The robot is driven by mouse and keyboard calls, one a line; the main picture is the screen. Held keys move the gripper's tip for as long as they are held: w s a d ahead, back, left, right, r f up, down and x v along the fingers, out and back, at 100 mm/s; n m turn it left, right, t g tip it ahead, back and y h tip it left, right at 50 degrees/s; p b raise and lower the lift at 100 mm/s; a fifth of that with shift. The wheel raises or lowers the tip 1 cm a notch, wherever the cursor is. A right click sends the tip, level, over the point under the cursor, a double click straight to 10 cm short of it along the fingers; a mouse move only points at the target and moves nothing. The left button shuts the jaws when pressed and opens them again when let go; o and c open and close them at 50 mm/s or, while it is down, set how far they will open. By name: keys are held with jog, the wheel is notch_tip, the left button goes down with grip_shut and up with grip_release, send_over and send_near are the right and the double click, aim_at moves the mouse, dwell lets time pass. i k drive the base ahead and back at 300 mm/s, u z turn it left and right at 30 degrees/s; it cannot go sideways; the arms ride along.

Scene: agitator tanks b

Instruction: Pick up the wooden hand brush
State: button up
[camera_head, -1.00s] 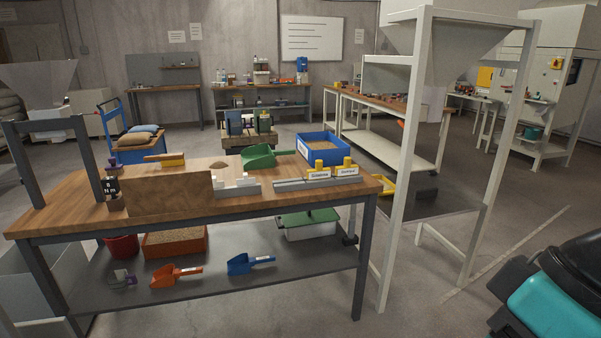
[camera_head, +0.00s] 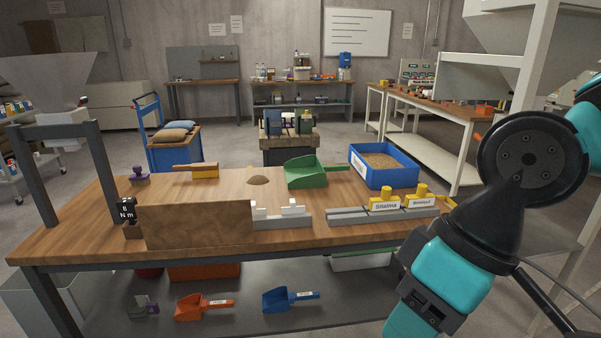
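The wooden hand brush (camera_head: 204,171) lies on the wooden workbench (camera_head: 90,222), toward its back edge and left of the middle. It has a brown wooden handle pointing left and a yellow part under its right end. My arm, teal and black, rises at the right side of the view, well to the right of the brush. My gripper's fingers are not in view, so their state does not show.
A wooden block (camera_head: 195,225) stands at the bench front, before the brush. A purple-handled stamp (camera_head: 139,176) is left of it; a sand pile (camera_head: 258,180), green scoop (camera_head: 308,172) and blue sand tray (camera_head: 384,166) are to the right. A grey frame (camera_head: 100,165) stands at the left end.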

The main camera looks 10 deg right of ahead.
aim_at(203, 170)
jog(key=u, duration=0.2)
jog(key=i, duration=1.2)
jog(key=u, duration=0.8)
jog(key=i, duration=1.1)
jog(key=u, duration=0.15)
